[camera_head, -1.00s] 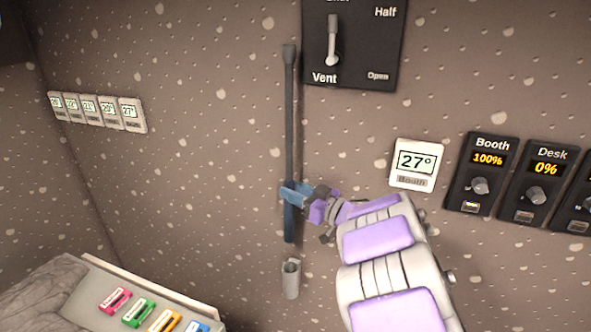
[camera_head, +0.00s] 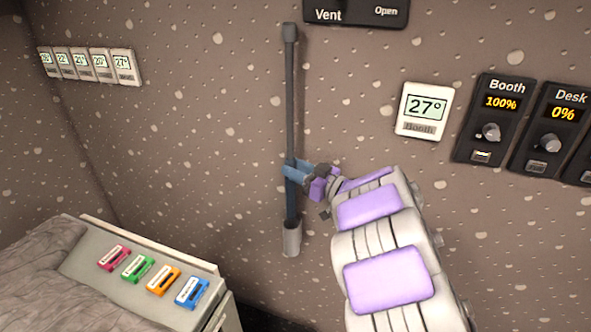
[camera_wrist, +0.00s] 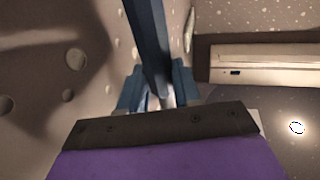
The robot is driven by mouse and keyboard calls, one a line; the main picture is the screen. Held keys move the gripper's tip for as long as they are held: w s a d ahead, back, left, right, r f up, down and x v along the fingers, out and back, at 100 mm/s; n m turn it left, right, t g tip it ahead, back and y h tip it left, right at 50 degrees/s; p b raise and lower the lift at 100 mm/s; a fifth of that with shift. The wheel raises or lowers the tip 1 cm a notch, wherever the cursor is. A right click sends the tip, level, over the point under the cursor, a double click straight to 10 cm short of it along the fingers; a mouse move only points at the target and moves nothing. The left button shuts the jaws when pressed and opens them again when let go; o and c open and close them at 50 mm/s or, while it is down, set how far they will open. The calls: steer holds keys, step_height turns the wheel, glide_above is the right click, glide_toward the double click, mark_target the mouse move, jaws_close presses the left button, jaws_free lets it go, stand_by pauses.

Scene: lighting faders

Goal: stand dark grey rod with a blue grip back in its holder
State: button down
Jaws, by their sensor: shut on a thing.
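The dark grey rod (camera_head: 290,95) stands upright against the speckled wall in the head view. Its blue grip (camera_head: 291,205) is at the lower end. My gripper (camera_head: 294,171) is shut on the rod at the upper part of the blue grip. The light grey cup-shaped holder (camera_head: 292,241) is on the wall directly below, and the grip's lower end meets its mouth. I cannot tell how deep the end sits inside. In the wrist view the blue grip (camera_wrist: 148,45) runs between the fingers, and the holder is not clearly visible.
A wall thermostat (camera_head: 425,110) and the Booth dimmer panel (camera_head: 492,118) are to the right. The Vent panel (camera_head: 355,12) is above. A ledge at lower left carries several coloured cassette-like blocks (camera_head: 163,281). Several small displays (camera_head: 90,65) hang at left.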

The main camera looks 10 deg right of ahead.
mark_target(295, 200)
steer(key=shift+f+b, duration=1.4)
steer(key=shift+f, duration=3.85)
steer(key=c, duration=0.7)
jaws_free()
steer(key=p+v, duration=0.1)
steer(key=v, duration=1.6)
steer(key=shift+s+d+f+p, duration=0.15)
steer(key=shift+d+p, duration=0.05)
steer(key=shift+p, duration=0.15)
